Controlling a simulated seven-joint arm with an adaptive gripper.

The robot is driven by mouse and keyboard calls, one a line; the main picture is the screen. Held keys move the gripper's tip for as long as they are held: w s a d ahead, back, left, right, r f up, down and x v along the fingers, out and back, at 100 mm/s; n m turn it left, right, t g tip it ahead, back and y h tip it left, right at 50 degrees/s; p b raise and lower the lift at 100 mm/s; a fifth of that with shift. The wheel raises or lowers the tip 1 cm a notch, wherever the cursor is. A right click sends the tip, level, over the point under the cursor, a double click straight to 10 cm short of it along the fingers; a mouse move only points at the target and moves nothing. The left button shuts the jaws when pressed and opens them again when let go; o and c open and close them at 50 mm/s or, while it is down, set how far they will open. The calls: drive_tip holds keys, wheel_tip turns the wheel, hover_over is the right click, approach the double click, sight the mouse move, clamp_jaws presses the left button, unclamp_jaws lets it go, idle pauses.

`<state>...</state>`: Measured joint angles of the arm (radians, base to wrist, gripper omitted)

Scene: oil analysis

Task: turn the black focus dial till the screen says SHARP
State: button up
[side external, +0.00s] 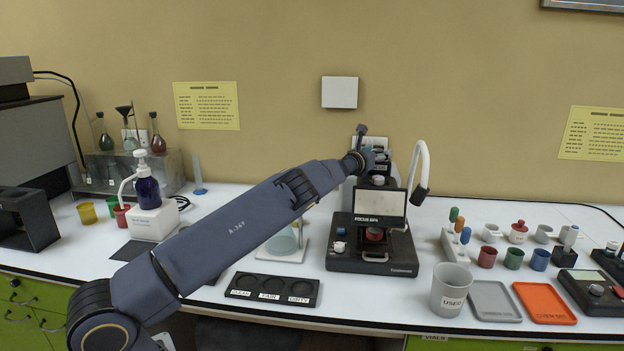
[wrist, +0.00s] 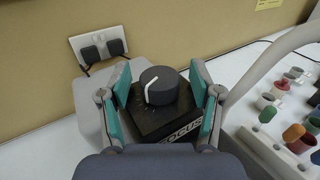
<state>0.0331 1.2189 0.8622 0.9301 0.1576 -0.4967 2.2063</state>
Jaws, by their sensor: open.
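The black focus dial (wrist: 158,86) is round with a white pointer line and sits on a dark block lettered FOCUS. My gripper (wrist: 160,78) is open, with one teal-padded finger on each side of the dial; a gap shows on both sides. In the side view my gripper (side external: 372,158) is at the top of the black instrument (side external: 343,258), and the dial cannot be made out there. The instrument's pale screen (side external: 380,202) faces forward, above the label that starts with FOCUS. Any writing on the screen is too small to read.
A white curved lamp neck (side external: 424,160) rises just right of the instrument. A wall socket with black plugs (wrist: 100,47) is behind the dial. A USED cup (side external: 450,291), coloured vials and an orange tray (side external: 544,303) stand to the right. A three-well rack (side external: 272,289) lies in front.

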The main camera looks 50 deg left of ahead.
drive_tip(key=c, duration=1.2)
drive_tip(key=shift+o, duration=0.2)
drive_tip(key=m+h, duration=0.2)
drive_tip(key=h, duration=0.1)
drive_tip(key=m+h, duration=0.1)
drive_tip(key=shift+a+r+t, duration=0.1)
drive_tip(key=shift+a+t, duration=0.15)
drive_tip(key=shift+t, duration=0.05)
drive_tip(key=m+h, duration=0.2)
drive_tip(key=h, duration=0.2)
drive_tip(key=shift+d, duration=0.2)
drive_tip(key=o, duration=1.2)
drive_tip(key=shift+c, duration=0.2)
drive_tip(key=shift+s, duration=0.1)
